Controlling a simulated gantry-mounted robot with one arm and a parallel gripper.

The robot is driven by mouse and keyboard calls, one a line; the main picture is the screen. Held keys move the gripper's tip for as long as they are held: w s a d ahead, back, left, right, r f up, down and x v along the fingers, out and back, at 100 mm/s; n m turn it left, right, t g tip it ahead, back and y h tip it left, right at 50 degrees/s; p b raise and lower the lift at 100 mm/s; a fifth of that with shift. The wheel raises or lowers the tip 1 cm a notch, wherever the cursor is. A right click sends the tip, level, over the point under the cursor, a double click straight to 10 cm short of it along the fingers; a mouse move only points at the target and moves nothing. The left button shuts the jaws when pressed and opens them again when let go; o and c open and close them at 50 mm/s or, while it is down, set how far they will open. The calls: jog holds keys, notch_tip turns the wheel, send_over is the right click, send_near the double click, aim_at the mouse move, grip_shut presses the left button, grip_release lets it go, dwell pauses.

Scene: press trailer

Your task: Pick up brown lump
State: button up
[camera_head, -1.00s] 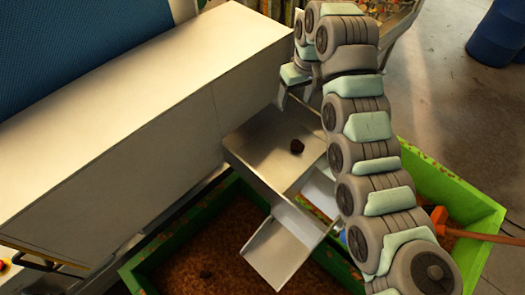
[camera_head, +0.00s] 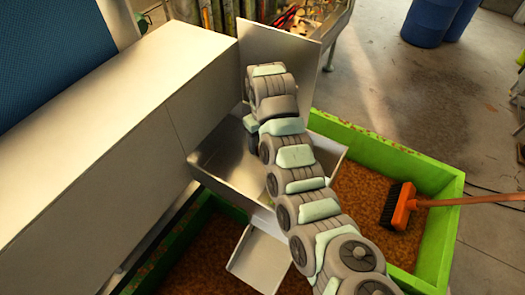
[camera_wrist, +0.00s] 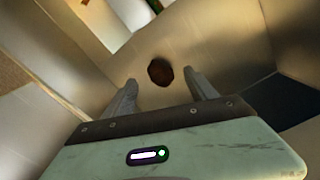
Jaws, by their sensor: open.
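The brown lump (camera_wrist: 160,72) lies on the metal surface of the chute tray (camera_head: 222,160). In the wrist view it sits just beyond and between the two fingertips of my gripper (camera_wrist: 160,84). The fingers are spread apart and nothing is between them. I cannot tell whether a finger touches the lump. In the head view my arm hangs over the tray and hides both the lump and my gripper fingers.
Metal walls of the tray rise close around my gripper. A large beige machine housing (camera_head: 110,140) stands at the left. Below are green bins (camera_head: 440,180) of brown granules, with an orange broom (camera_head: 400,205) in the right one. Blue barrels (camera_head: 430,20) stand far back.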

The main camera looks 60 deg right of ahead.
jog(key=shift+f+p, duration=0.4)
jog(key=shift+w+f+p, duration=0.1)
jog(key=shift+f+p, duration=0.3)
jog(key=shift+f, duration=1.05)
jog(key=shift+c, duration=0.3)
grip_shut()
jog(key=shift+d, duration=0.1)
